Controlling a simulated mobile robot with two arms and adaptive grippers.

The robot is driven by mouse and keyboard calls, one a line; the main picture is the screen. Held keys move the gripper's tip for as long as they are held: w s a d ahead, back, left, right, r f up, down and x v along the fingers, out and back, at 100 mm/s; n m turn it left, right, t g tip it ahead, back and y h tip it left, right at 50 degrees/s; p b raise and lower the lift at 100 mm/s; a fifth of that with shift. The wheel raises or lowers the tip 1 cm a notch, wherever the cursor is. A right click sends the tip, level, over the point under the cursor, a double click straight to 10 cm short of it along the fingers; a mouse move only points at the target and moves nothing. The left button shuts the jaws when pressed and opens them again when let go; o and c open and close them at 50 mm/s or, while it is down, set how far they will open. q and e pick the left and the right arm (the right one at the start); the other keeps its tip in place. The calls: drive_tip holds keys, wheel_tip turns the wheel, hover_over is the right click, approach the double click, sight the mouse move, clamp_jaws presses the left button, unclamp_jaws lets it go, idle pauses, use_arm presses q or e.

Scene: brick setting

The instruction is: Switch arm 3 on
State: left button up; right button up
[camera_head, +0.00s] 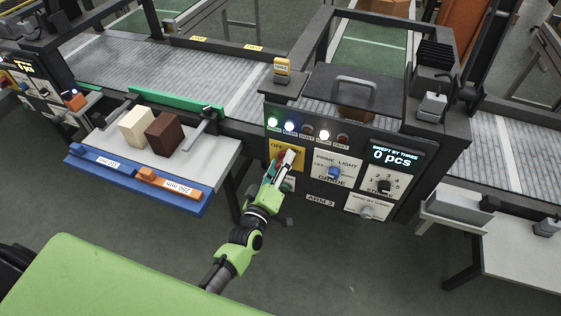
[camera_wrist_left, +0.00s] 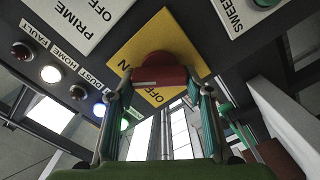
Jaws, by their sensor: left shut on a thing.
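The arm 3 panel, marked by the "ARM 3" label (camera_head: 320,200), faces me in the head view. Its yellow switch plate (camera_head: 277,146) has "OFF" lettering and is partly covered by my gripper. My left gripper (camera_head: 285,162) is at this plate. In the left wrist view, the red switch knob (camera_wrist_left: 160,70) sits on the yellow plate (camera_wrist_left: 182,32). My left gripper's fingers (camera_wrist_left: 160,90) are closed on the knob from both sides. The knob's exact setting is hard to read. My right gripper is not in view.
Green, blue-white and white lamps glow above; the red lamp (camera_head: 342,140) looks dark. A side table (camera_head: 215,165) holds cream and brown blocks.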

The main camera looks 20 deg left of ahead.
use_arm(q)
drive_tip(key=shift+d+m, duration=0.1)
drive_tip(key=shift+m, duration=0.7)
drive_tip(key=o, duration=1.1)
drive_tip(key=s, duration=1.2)
drive_tip(key=shift+a, duration=0.2)
